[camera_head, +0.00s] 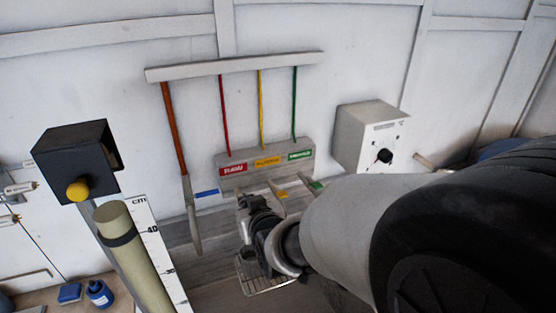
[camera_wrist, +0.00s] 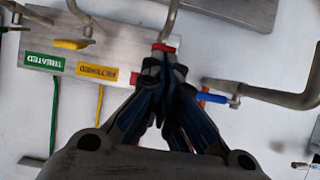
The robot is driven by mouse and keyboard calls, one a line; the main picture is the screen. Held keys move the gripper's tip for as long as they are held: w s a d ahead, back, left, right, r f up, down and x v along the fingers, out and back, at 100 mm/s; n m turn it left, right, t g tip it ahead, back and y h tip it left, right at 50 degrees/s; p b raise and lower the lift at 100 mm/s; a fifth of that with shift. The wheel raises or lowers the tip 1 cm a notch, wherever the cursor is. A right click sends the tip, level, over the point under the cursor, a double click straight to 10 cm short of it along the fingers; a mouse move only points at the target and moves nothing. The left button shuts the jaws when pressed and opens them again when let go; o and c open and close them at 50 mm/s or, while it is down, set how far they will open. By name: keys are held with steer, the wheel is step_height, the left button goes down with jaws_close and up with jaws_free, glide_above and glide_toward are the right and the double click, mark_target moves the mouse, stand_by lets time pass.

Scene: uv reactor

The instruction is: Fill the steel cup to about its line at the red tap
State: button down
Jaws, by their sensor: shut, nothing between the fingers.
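The tap block (camera_head: 235,160) on the wall has red, yellow and green labels. In the wrist view the red tap handle (camera_wrist: 165,48) is right at my fingertips, and its spout bends up past the picture's edge. My gripper (camera_wrist: 163,68) is shut and empty, at or touching that red handle; I cannot tell if it presses on it. In the head view my gripper (camera_head: 246,202) is below the red label.
A yellow tap handle (camera_wrist: 70,44) and a blue-handled tap (camera_wrist: 213,98) flank the red one. A grey box with a knob (camera_head: 370,140) is on the wall to the right.

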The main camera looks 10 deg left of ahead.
steer(key=shift+r, duration=0.1)
steer(key=shift+r+p, duration=0.4)
steer(key=shift+r, duration=0.3)
steer(key=shift+w+r, duration=0.1)
steer(key=shift+r, duration=0.3)
steer(key=s+d+r+p, duration=0.4)
steer(key=s+r, duration=0.3)
steer(key=shift+s+d+r, duration=0.2)
stand_by(0.4)
